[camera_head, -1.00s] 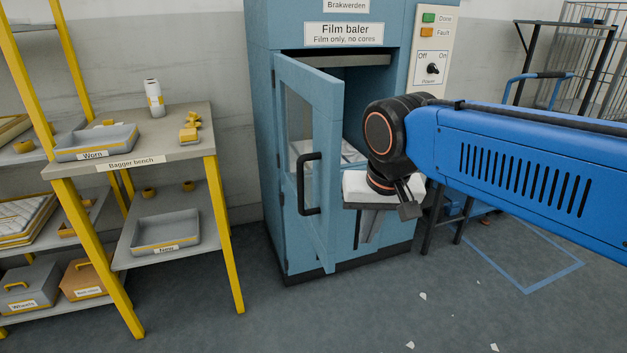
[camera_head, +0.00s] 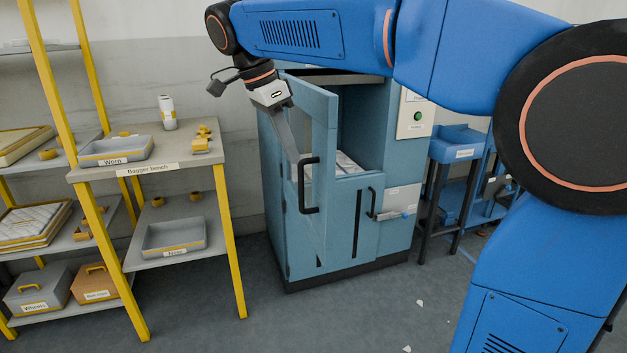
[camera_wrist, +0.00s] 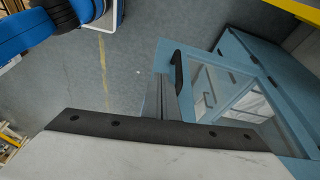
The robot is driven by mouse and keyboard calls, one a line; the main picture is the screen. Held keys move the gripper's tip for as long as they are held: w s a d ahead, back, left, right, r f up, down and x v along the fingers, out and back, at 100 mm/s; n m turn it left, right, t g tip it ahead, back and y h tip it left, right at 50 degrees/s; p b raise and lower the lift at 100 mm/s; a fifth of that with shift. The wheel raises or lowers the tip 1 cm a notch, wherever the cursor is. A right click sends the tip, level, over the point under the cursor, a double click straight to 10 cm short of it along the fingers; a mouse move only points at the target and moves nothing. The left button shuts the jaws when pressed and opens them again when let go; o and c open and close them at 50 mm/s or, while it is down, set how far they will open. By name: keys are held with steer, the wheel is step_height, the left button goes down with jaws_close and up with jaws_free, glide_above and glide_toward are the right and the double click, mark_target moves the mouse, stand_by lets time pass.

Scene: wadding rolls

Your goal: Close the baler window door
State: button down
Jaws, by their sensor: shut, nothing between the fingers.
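The blue baler window door (camera_head: 327,190) stands open, swung out from the left side of the baler (camera_head: 398,160). It has a window and a black handle (camera_head: 309,185) on its outer face. My gripper (camera_head: 294,154) is shut and empty, pointing down along the outer face, with its tips close to the top of the handle. In the wrist view the shut fingers (camera_wrist: 161,80) lie just left of the handle (camera_wrist: 178,72), and the door's window (camera_wrist: 225,92) is to the right. I cannot tell whether they touch the door.
The bagger bench (camera_head: 205,150) with grey trays stands left of the baler, with a gap of floor between. A blue stand (camera_head: 457,140) is at the right. The floor in front of the baler is mostly clear, with a few white scraps.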

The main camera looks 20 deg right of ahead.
mark_target(314, 176)
steer(key=w+d+f+m, duration=0.1)
steer(key=d+f, duration=0.4)
steer(key=f, duration=0.3)
steer(key=shift+d+m, duration=0.3)
stand_by(0.4)
steer(key=shift+w+d, duration=0.1)
steer(key=shift+d, duration=0.05)
